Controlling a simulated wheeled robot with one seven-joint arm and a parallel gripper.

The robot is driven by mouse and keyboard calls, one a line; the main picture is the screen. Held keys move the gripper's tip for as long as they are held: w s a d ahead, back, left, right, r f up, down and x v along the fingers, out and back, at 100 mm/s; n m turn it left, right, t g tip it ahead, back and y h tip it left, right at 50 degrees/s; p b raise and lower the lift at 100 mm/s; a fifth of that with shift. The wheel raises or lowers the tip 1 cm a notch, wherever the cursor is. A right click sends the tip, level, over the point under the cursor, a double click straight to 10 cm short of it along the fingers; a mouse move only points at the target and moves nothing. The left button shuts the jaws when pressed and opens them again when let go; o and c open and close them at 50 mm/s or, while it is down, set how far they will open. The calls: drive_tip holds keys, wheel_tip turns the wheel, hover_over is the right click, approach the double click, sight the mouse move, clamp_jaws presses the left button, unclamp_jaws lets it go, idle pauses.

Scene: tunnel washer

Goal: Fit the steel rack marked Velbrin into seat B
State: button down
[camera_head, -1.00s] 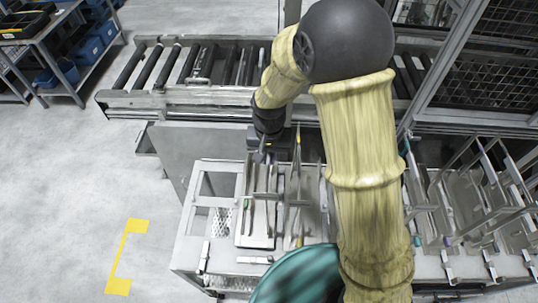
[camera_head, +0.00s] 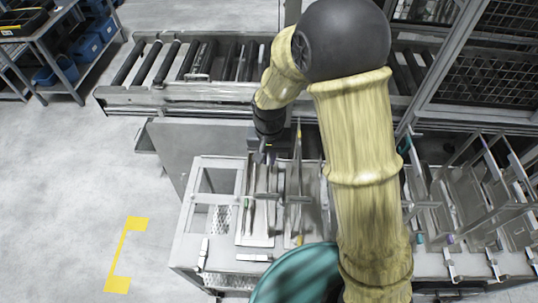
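My gripper (camera_head: 265,153) is at the far edge of the bench (camera_head: 218,164), just above the far end of thin upright steel racks (camera_head: 268,190). Its fingers are small and partly hidden by the wrist, so I cannot tell whether they are open, shut or holding a rack. The racks stand on edge over a pale tray (camera_head: 252,240) at the bench's left part. More steel racks (camera_head: 470,190) stand on the right part, beyond my arm. No name on a rack and no seat letter is readable. My arm hides the middle of the bench.
A roller conveyor (camera_head: 165,65) runs behind the bench. A mesh-panelled frame (camera_head: 490,60) rises at the back right. A shelf with blue bins (camera_head: 88,48) stands at the upper left. The floor at left is clear, with a yellow mark (camera_head: 122,258).

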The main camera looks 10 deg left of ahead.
drive_tip(key=shift+f, duration=0.25)
idle(0.8)
drive_tip(key=c, duration=1.5)
unclamp_jaws()
drive_tip(key=shift+o, duration=0.2)
drive_tip(key=shift+f, duration=0.1)
drive_tip(key=shift+b, duration=0.3)
wheel_tip(320, 180, up, 18)
drive_tip(key=b, duration=0.3)
drive_tip(key=shift+f, duration=0.2)
